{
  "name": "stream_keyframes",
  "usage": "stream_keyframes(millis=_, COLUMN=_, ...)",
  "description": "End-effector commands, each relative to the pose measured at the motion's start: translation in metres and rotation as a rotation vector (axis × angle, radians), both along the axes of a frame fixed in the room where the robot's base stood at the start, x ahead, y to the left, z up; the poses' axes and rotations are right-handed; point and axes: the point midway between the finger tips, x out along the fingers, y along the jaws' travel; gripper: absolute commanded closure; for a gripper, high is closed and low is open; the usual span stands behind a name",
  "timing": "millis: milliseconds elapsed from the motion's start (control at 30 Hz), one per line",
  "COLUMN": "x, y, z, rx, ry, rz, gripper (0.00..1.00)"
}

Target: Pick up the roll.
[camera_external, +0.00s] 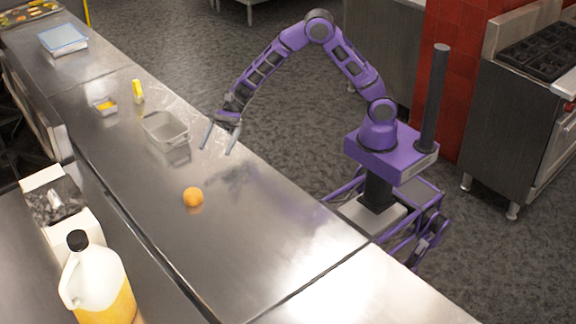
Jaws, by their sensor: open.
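A small round orange-brown thing (193,197), which appears to be the roll, rests on the bare steel counter (250,240). My gripper (217,150) hangs above the counter with its two fingers apart and pointing down. It is empty. In the picture it is above and slightly right of the roll, clearly apart from it. Nothing hides the roll.
A small tray with yellow contents (105,106) and a yellow bottle (138,92) are farther along. A big jug (98,285) stands at the lower left. The counter around the roll is clear.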

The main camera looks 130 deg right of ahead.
Motion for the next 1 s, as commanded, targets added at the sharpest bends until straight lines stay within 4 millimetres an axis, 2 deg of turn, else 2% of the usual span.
stream_keyframes(millis=167, x=0.013, y=0.007, z=-0.004, rx=0.031, ry=-0.013, rz=-0.003, gripper=0.00)
stream_keyframes(millis=600, x=0.085, y=0.049, z=-0.038, rx=0.026, ry=-0.011, rz=-0.003, gripper=0.00)
stream_keyframes(millis=1000, x=0.109, y=0.064, z=-0.049, rx=0.026, ry=-0.011, rz=-0.004, gripper=0.00)
